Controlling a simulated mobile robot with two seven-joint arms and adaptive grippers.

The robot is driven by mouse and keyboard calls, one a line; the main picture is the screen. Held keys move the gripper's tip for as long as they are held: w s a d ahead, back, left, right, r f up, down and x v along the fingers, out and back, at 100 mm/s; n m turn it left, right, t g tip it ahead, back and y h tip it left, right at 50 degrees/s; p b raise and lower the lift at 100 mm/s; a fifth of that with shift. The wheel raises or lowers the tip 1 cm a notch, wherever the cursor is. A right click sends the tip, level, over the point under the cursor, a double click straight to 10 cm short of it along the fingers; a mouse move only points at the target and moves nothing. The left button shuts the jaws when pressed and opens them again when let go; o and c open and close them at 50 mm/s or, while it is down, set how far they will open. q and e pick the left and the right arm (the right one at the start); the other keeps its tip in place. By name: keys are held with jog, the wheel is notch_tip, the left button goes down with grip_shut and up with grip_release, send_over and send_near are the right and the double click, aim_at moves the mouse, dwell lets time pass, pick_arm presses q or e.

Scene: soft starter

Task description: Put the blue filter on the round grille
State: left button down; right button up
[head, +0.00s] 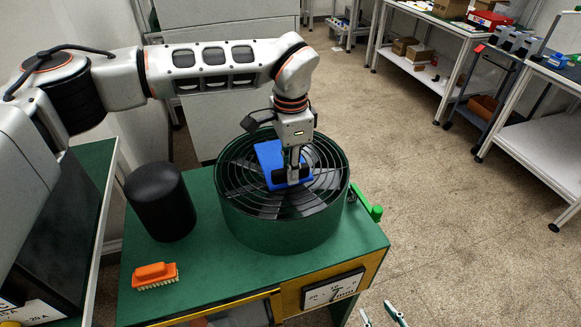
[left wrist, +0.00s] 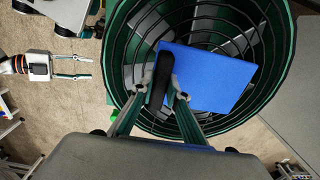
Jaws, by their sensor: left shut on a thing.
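The blue filter (head: 268,154) is a flat blue block with a black handle, also in the left wrist view (left wrist: 212,78). My left gripper (head: 292,174) points down and is shut on the filter's black handle. The round grille (head: 243,187) has dark rings and spokes inside a green drum (head: 282,232). The filter is over the grille, within the drum's rim; I cannot tell whether it touches the bars. In the left wrist view the grille (left wrist: 150,40) shows around the filter. My right gripper (head: 381,314) is open and empty at the bottom edge; it also shows in the left wrist view (left wrist: 88,68).
The drum stands on a green-topped cabinet (head: 205,268). A black cylinder (head: 159,202) and an orange brush (head: 155,275) stand left of it. A green handle (head: 365,206) sticks out at the drum's right. The floor to the right is clear, with shelved benches (head: 440,55) beyond.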

pick_arm(q)
jog(key=shift+f, duration=0.1)
jog(key=c, duration=2)
grip_release()
jog(key=shift+o, duration=0.2)
jog(key=shift+r, duration=0.2)
notch_tip(320, 180, up, 12)
jog(key=b, duration=0.1)
jog(key=shift+b, duration=0.4)
jog(key=shift+s+f, duration=0.1)
jog(key=shift+s, duration=0.05)
